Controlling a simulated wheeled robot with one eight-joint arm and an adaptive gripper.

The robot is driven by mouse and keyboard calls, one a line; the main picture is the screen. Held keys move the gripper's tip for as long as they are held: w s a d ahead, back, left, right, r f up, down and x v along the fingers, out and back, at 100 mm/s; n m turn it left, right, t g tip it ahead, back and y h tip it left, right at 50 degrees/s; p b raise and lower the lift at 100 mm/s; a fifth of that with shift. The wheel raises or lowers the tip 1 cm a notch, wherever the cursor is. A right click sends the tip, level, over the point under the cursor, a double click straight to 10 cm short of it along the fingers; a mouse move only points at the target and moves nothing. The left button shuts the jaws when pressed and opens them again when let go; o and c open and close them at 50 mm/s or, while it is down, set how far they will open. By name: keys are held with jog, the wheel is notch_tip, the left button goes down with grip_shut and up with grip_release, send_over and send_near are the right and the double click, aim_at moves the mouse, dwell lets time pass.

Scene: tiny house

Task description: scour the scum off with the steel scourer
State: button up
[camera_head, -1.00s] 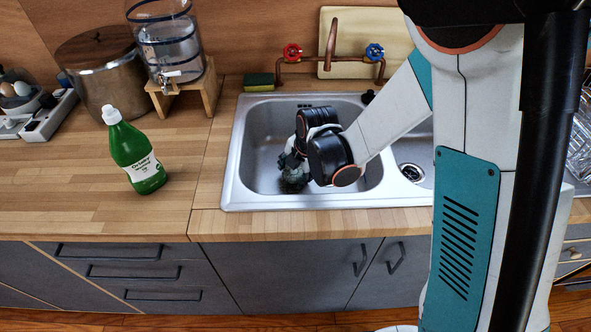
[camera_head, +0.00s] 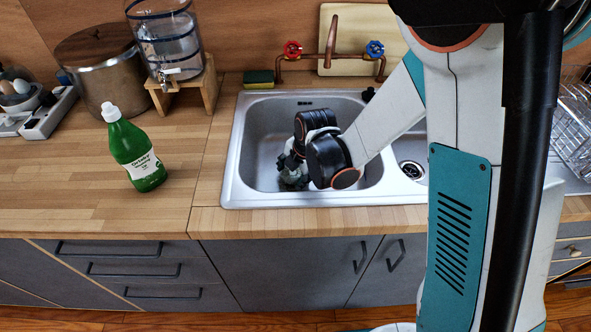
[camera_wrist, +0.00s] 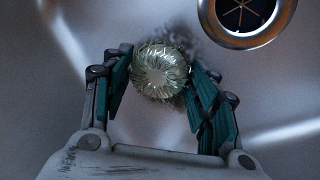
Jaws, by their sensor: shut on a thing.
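The steel scourer (camera_wrist: 160,72) is a round ball of shiny metal strands, seen between the fingers in the wrist view. My gripper (camera_wrist: 160,80) is shut on it, low inside the left sink basin (camera_head: 262,165). A dark, speckled grey patch of scum (camera_wrist: 207,55) shows on the basin floor beside and partly behind the scourer. The scourer hides part of the patch, and I cannot tell its full extent. In the head view my wrist hides most of the gripper and the basin's right part.
The drain (camera_wrist: 245,15) lies close to the scourer at the upper right of the wrist view. The basin walls surround my gripper. A green bottle (camera_head: 137,155) stands on the counter left of the sink. A sponge (camera_head: 260,79) and a copper tap (camera_head: 331,45) are behind it.

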aim_at(296, 184)
jog(key=shift+s+a, duration=0.45)
jog(key=shift+s, duration=0.25)
jog(key=shift+s+a, duration=0.4)
jog(key=shift+s, duration=0.25)
jog(key=shift+s+a, duration=0.45)
jog(key=shift+s, duration=0.25)
jog(key=shift+w+d, duration=0.1)
jog(key=shift+w, duration=3.4)
jog(key=shift+w+d, duration=0.1)
jog(key=shift+w, duration=1.1)
jog(key=shift+d, duration=1.35)
jog(key=shift+s+a+f, duration=0.1)
jog(key=shift+s+a, duration=0.05)
jog(key=shift+s, duration=4.65)
jog(key=shift+d, duration=1.4)
jog(key=shift+w+d, duration=0.1)
jog(key=shift+w, duration=4.6)
